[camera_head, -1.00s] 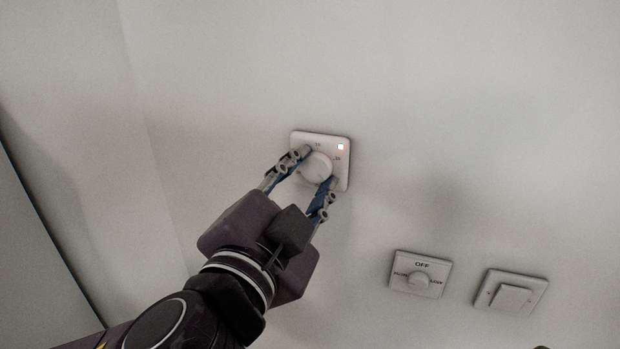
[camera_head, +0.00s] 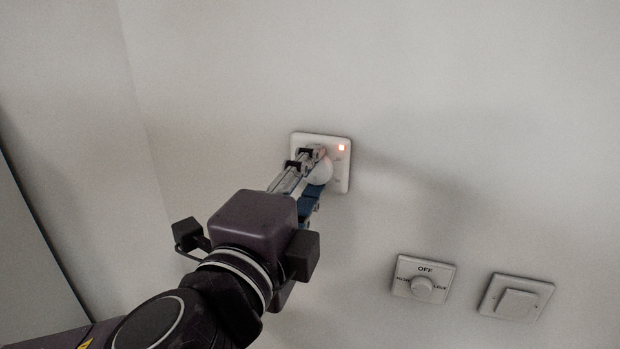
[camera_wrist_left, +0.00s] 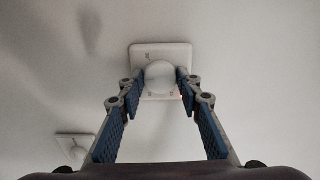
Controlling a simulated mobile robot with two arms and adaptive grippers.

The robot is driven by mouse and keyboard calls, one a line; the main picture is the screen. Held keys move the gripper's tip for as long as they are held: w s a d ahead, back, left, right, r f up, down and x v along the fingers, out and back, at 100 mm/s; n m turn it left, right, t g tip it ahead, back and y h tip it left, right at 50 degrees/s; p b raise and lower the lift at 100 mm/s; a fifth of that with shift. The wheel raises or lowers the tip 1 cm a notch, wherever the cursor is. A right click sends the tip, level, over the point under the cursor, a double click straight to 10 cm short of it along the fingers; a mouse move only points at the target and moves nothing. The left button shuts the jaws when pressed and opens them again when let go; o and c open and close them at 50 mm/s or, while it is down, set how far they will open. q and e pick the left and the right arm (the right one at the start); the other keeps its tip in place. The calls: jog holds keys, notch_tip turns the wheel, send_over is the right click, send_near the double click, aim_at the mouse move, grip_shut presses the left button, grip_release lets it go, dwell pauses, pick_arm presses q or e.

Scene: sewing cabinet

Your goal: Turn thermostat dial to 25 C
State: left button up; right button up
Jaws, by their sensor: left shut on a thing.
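The thermostat is a white square wall plate (camera_head: 341,178) with a round white dial (camera_head: 321,172) and a lit orange-red light at its upper right. My left gripper (camera_head: 314,172) is at the plate with its fingers around the dial, shut on it. In the left wrist view the dial (camera_wrist_left: 160,76) sits between the two blue-padded fingers, in front of the plate (camera_wrist_left: 160,51). The dial markings are too small or covered to read. My right gripper is not in view.
A second wall plate with a knob (camera_head: 422,285), marked OFF at its top, is at the lower right. A white rocker switch (camera_head: 516,303) is to its right. The wall around the thermostat is bare.

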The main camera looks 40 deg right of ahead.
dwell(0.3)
pick_arm(q)
jog(key=shift+f, duration=0.1)
jog(key=o, duration=1.2)
jog(key=shift+c, duration=0.2)
jog(key=v, duration=0.7)
jog(key=shift+s+a, duration=0.2)
jog(key=shift+w, duration=0.1)
